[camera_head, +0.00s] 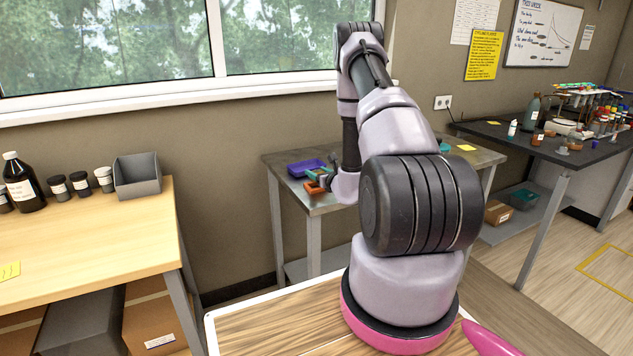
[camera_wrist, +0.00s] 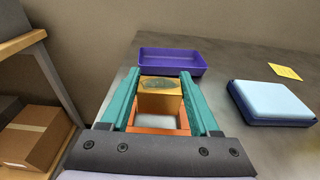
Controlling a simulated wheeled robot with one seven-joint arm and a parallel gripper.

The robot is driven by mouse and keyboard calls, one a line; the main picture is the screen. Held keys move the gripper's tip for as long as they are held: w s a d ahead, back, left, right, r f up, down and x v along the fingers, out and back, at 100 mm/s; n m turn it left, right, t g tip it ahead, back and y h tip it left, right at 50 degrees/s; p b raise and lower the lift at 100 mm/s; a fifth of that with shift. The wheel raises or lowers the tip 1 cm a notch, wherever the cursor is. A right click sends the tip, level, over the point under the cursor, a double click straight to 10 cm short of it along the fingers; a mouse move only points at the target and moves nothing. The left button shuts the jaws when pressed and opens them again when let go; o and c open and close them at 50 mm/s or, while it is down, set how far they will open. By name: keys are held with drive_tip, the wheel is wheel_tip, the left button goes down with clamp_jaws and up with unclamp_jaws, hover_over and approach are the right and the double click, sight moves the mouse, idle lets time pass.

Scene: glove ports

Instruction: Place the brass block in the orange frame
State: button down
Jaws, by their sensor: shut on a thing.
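The brass block (camera_wrist: 160,100) is between the teal fingers of my gripper (camera_wrist: 160,78) in the wrist view. It is a golden-brown cube with a dark greenish oval patch on its top. The orange frame (camera_wrist: 150,131) shows below and behind the block, between the fingers, with a pale opening. The block hides the frame's far side, and I cannot tell how high the block is above it. In the head view the orange frame (camera_head: 315,188) is on the metal table beside my gripper (camera_head: 320,176), and the block is too small to make out.
A purple tray (camera_wrist: 172,63) lies just beyond the block. A light-blue-topped pad (camera_wrist: 268,102) lies to the right, with a yellow note (camera_wrist: 285,72) behind it. The metal table (camera_wrist: 220,68) is bare between them.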

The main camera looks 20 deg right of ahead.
drive_tip(key=shift+f, duration=1.5)
drive_tip(key=shift+f, duration=0.15)
drive_tip(key=shift+c, duration=0.6)
unclamp_jaws()
